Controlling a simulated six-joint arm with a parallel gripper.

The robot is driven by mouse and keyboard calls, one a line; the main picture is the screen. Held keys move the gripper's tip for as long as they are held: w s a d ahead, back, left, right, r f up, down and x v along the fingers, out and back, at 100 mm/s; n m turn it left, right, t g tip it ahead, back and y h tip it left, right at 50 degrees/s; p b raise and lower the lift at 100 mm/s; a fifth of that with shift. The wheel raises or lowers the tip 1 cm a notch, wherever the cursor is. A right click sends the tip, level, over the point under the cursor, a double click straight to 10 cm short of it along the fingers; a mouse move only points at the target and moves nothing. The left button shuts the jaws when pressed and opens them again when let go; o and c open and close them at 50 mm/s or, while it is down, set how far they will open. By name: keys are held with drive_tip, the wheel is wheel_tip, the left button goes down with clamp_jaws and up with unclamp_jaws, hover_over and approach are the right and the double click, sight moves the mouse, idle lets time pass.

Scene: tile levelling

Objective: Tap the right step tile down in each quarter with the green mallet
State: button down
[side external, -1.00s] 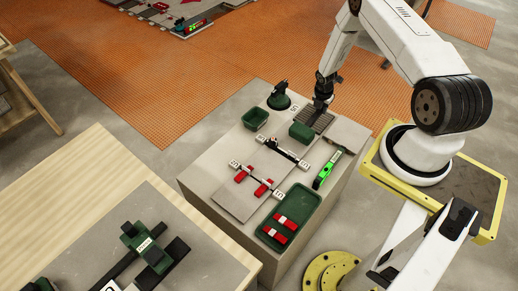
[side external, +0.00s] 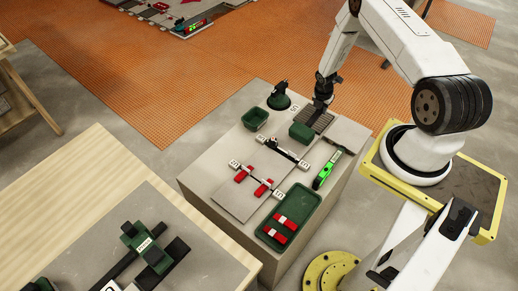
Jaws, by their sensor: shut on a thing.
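My gripper (side external: 321,104) is at the far right part of the grey work block, next to a ribbed dark plate. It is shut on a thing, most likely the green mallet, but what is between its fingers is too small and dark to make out. The grey step tiles (side external: 236,202) lie across the block. Red wedges (side external: 241,175) and pale clips (side external: 278,194) sit along one joint, with a dark bar (side external: 288,153) along another. The right step tile's height cannot be told from here.
A green tray (side external: 299,229) with red wedges stands at the front. An open green bin (side external: 255,119), a green block-like bin (side external: 302,132) and a round green holder (side external: 279,101) stand at the back.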

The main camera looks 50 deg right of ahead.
wheel_tip(320, 180, down, 3)
drive_tip(key=shift+r, duration=2.6)
drive_tip(key=shift+w, duration=0.1)
drive_tip(key=w+r, duration=0.1)
drive_tip(key=w+r+m, duration=0.1)
drive_tip(key=r, duration=0.1)
drive_tip(key=w+r+m, duration=0.1)
drive_tip(key=shift+w+a+r, duration=0.1)
drive_tip(key=shift+w+r, duration=0.15)
drive_tip(key=shift+r, duration=0.15)
drive_tip(key=shift+f, duration=2.7)
